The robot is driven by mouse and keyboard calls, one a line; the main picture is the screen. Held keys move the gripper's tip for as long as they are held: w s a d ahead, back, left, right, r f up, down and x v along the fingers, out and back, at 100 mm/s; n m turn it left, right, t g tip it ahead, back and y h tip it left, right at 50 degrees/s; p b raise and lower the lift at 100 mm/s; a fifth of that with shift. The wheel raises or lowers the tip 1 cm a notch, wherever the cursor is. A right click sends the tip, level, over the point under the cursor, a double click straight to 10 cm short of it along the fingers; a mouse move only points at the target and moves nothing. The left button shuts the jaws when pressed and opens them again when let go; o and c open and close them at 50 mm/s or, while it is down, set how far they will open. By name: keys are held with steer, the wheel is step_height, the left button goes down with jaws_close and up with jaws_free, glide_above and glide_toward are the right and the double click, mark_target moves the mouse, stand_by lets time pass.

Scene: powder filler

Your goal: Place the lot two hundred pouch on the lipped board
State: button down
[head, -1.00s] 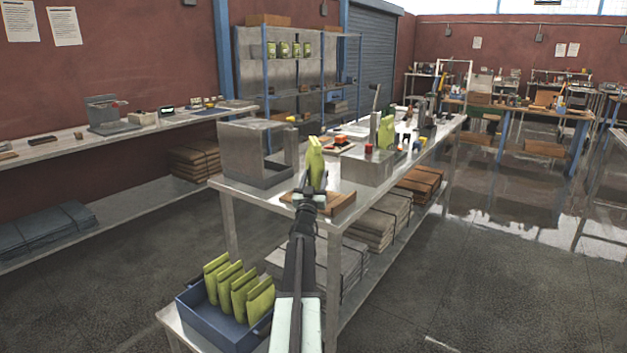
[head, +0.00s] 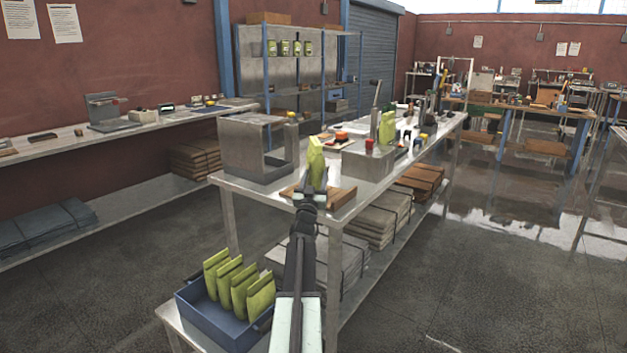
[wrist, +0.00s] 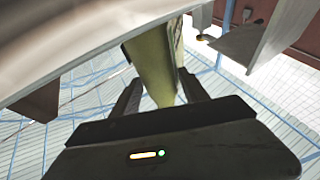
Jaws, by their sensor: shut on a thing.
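My gripper (head: 314,188) is shut on a yellow-green pouch (head: 316,160), which stands roughly upright over the brown wooden lipped board (head: 342,197) at the near end of the metal bench. In the wrist view the pouch (wrist: 152,65) sits between the two fingers of my gripper (wrist: 158,92). My arm and gripper hide part of the board and the pouch's lower end, so I cannot tell whether the pouch touches the board. No lot marking is legible on the pouch.
A grey open-fronted metal box (head: 250,150) stands left of the board. A grey machine (head: 368,160) holding another green pouch (head: 387,127) stands behind it to the right. A blue bin (head: 222,322) with several green pouches sits low at front left.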

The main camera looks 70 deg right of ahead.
steer(key=shift+f, duration=0.2)
steer(key=shift+c, duration=2.4)
jaws_free()
